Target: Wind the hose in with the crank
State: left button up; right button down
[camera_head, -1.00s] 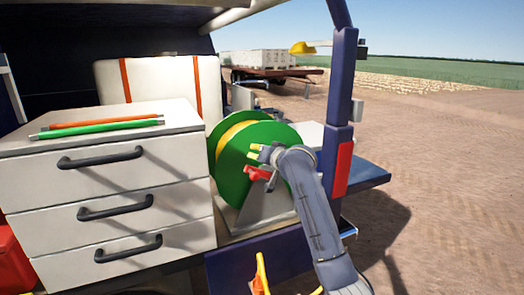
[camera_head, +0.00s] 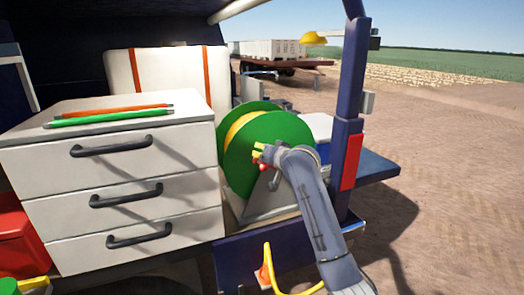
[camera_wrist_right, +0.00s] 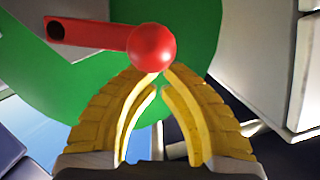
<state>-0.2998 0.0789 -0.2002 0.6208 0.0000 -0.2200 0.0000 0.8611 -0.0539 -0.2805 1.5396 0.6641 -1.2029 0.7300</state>
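The green hose reel (camera_head: 238,165), with yellow hose (camera_head: 236,125) wound on it, stands on a grey bracket right of the drawers. Its red crank arm (camera_wrist_right: 95,35) and round red knob (camera_wrist_right: 152,48) show in the right wrist view. My right gripper (camera_head: 258,153) is at the crank on the reel's near face. In the right wrist view its curved yellow fingers (camera_wrist_right: 156,80) close in at the knob, and I read them as shut on it. Loose yellow hose (camera_head: 268,262) hangs below the reel. My left gripper is in neither view.
A white drawer cabinet (camera_head: 130,180) stands left of the reel, with an orange and a green rod (camera_head: 110,117) on top. A blue post (camera_head: 350,120) with a red panel rises right of my right arm. A red box (camera_head: 18,240) sits at lower left. Open ground lies right.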

jog(key=shift+s+a+f+n, duration=0.15)
jog(key=shift+a+f+n, duration=0.25)
jog(key=shift+f+n, duration=0.1)
